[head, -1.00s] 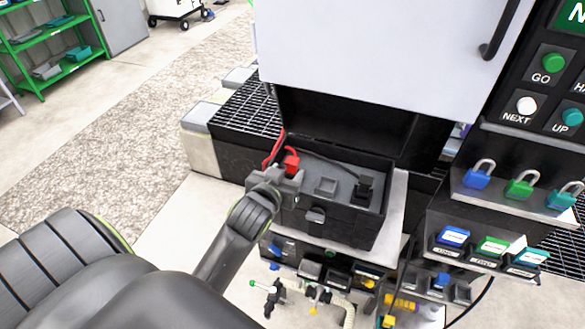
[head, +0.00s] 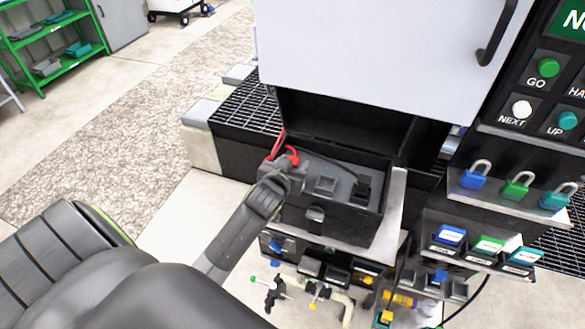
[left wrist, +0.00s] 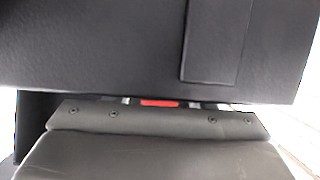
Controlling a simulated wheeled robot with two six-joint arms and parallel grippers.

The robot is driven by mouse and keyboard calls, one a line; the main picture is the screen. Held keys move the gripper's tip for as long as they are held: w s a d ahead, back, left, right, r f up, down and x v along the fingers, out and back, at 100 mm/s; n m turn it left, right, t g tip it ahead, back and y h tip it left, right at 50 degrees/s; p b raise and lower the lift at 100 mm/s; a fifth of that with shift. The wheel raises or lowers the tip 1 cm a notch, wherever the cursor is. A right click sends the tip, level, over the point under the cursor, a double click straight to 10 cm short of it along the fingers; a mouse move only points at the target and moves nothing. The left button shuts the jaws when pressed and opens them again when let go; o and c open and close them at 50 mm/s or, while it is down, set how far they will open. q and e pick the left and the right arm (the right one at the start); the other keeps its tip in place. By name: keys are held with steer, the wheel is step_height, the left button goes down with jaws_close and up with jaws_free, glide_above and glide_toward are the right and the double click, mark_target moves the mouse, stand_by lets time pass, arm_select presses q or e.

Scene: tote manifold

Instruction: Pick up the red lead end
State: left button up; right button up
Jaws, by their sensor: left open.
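The red lead end (head: 292,155) is at the back left corner of an open black case (head: 345,215), with its red cable (head: 277,145) rising behind it. My left gripper (head: 284,170) is right at the lead end in the head view and covers its lower part. In the left wrist view a strip of the red lead end (left wrist: 160,103) shows between the two fingertips, which stand apart from it on either side. The left gripper is open. Most of its fingers are hidden. My right gripper is not in view.
A black lead end (head: 363,188) with a black cable stands at the right in the case. A grey cabinet door (head: 375,45) hangs above the case. Padlocks (head: 516,186) sit on a shelf at the right. Valves and hoses (head: 315,292) are below.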

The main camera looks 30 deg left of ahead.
arm_select(q)
jaws_close()
steer(key=shift+r+b, duration=0.35)
steer(key=shift+r, duration=4.7)
